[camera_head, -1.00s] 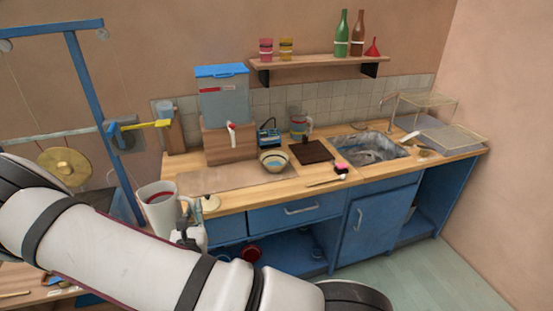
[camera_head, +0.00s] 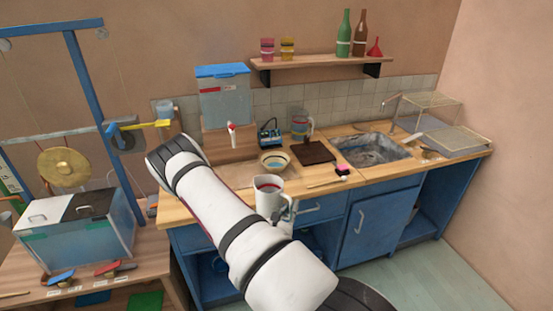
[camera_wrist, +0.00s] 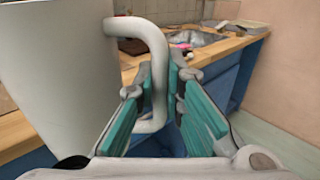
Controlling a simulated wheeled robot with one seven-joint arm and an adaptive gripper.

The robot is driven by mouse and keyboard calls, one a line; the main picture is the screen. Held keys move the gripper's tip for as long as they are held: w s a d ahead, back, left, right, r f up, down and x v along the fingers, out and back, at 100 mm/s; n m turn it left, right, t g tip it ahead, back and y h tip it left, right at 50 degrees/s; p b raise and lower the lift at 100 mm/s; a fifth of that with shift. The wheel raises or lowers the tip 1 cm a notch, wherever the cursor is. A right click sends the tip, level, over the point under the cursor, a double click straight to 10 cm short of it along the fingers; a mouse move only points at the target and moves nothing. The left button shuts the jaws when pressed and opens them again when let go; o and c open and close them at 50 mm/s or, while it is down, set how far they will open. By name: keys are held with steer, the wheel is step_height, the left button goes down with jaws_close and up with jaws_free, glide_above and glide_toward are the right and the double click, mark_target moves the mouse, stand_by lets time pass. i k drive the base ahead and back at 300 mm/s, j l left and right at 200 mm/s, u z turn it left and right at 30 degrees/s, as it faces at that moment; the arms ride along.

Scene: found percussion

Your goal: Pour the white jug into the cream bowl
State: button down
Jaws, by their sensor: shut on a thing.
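The white jug (camera_head: 268,199) stands upright in the air in front of the counter's front edge, with a dark red band or content showing at its mouth. My gripper (camera_wrist: 165,100) is shut on the jug's handle (camera_wrist: 155,60), its teal pads on either side of it in the wrist view. The cream bowl (camera_head: 274,161) stands on the counter just behind the jug, with something blue inside. The bowl is not visible in the wrist view.
A dark board (camera_head: 316,152), a striped jug (camera_head: 301,125) and a blue device (camera_head: 269,134) stand near the bowl. The sink (camera_head: 370,150) is to the right. A dispenser (camera_head: 222,100) on a wooden block stands behind left.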

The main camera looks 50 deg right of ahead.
mark_target(275, 162)
steer(key=i+l, duration=0.1)
steer(key=l, duration=0.8)
steer(key=i+l, duration=0.15)
steer(key=l, duration=0.25)
